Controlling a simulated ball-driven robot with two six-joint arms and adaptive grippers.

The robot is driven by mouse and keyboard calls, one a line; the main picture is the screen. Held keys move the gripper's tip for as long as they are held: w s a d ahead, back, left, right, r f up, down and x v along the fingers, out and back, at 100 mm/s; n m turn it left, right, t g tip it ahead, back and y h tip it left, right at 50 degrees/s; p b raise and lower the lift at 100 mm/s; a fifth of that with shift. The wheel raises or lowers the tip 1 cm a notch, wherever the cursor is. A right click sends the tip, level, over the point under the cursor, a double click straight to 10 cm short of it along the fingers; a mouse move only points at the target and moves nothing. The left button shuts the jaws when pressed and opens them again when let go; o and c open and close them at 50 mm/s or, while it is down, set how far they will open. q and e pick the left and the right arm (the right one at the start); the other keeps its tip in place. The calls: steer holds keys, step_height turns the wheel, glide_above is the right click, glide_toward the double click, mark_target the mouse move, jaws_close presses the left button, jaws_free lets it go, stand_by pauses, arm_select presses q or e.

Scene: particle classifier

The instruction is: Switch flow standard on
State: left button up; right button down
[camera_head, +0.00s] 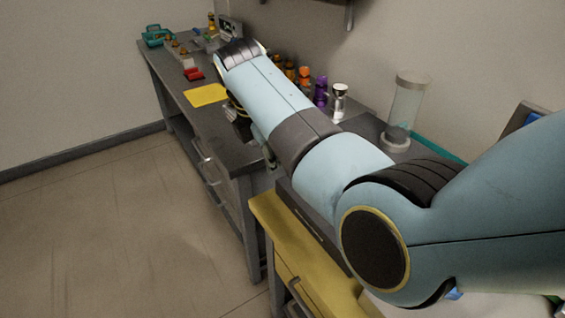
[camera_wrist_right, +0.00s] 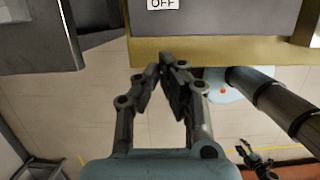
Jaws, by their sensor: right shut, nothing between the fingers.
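My right gripper (camera_wrist_right: 166,62) is shut and empty in the right wrist view, its fingertips close together. They appear just short of a yellow bench edge (camera_wrist_right: 230,50). Beyond that edge is a grey box (camera_wrist_right: 225,20), cut off by the top of the view. A white label reading "OFF" (camera_wrist_right: 163,4) shows on it; I cannot tell for sure that this is the flow standard. In the head view my right arm stretches across the benches and largely hides its gripper. A small dark gripper (camera_wrist_right: 258,161), probably my left one, shows at the lower right of the wrist view; its jaw state is unclear.
A dark bench (camera_head: 190,92) holds a yellow sheet (camera_head: 206,95), a red item (camera_head: 193,74) and several coloured-topped bottles (camera_head: 304,76). A clear cylinder (camera_head: 406,105) stands by the wall. The yellow bench (camera_head: 285,240) is in front. The floor at left is free.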

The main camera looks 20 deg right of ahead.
mark_target(292, 189)
steer(key=b+x, duration=0.1)
steer(key=x, duration=0.8)
steer(key=d, duration=0.2)
steer(key=shift+w+d+r+p, duration=0.15)
steer(key=shift+d+r+p, duration=0.15)
steer(key=shift+p, duration=0.05)
steer(key=shift+d, duration=0.6)
arm_select(q)
steer(key=shift+w+d+f, duration=0.2)
steer(key=shift+w+d, duration=0.1)
steer(key=shift+w, duration=0.15)
steer(key=shift+a, duration=0.1)
